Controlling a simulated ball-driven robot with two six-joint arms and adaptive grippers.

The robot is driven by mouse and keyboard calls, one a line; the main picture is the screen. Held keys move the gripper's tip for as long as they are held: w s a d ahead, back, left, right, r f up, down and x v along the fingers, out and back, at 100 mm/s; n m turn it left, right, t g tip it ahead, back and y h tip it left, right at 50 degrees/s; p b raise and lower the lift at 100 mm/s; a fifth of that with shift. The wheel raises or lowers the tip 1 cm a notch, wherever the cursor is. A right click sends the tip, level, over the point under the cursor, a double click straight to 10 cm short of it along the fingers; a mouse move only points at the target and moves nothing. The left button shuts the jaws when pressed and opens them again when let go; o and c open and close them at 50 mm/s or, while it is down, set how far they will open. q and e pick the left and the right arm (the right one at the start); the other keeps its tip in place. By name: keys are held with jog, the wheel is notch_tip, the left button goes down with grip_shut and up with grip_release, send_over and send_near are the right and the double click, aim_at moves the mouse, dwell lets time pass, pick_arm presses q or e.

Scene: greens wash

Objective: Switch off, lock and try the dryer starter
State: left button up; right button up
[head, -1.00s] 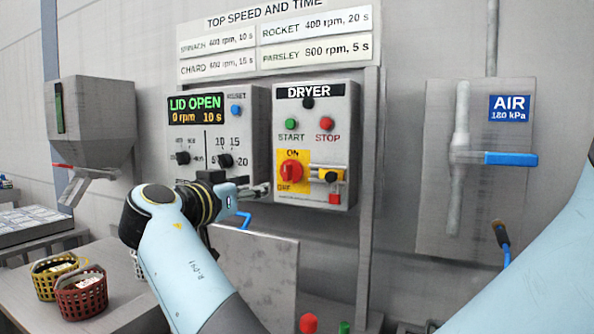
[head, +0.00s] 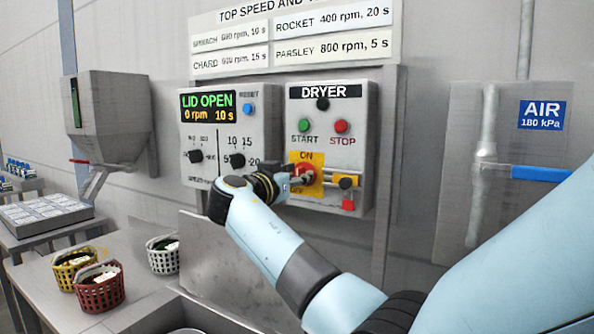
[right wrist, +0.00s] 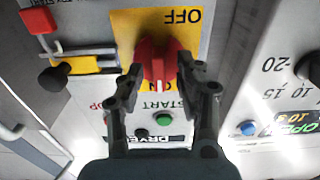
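The dryer starter (head: 364,125) is a grey wall box with a green START button (head: 305,125), a red STOP button (head: 341,126) and a red rotary handle on a yellow ON/OFF plate (head: 317,188). In the right wrist view, upside down, the red handle (right wrist: 154,58) lies along the ON-OFF line. My right gripper (right wrist: 161,70) has its fingers apart, one on each side of the handle; firm contact cannot be told. It also shows in the head view (head: 299,180), partly covering the plate. My left gripper is out of view.
The control panel (head: 217,170) left of the starter reads LID OPEN, 0 rpm. A blue-handled air valve (head: 541,173) is on the right wall. Yellow (head: 68,277), red (head: 101,293) and white (head: 163,261) baskets stand on the bench at lower left.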

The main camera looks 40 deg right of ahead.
jog(key=shift+d, duration=0.1)
grip_shut()
jog(key=shift+f+n, duration=0.1)
jog(key=shift+n, duration=0.2)
jog(key=n, duration=1.1)
jog(key=n+p, duration=0.1)
jog(key=n, duration=0.5)
jog(key=shift+w+f, duration=0.1)
jog(key=shift+w, duration=0.15)
jog(key=shift+n, duration=0.3)
dwell(0.5)
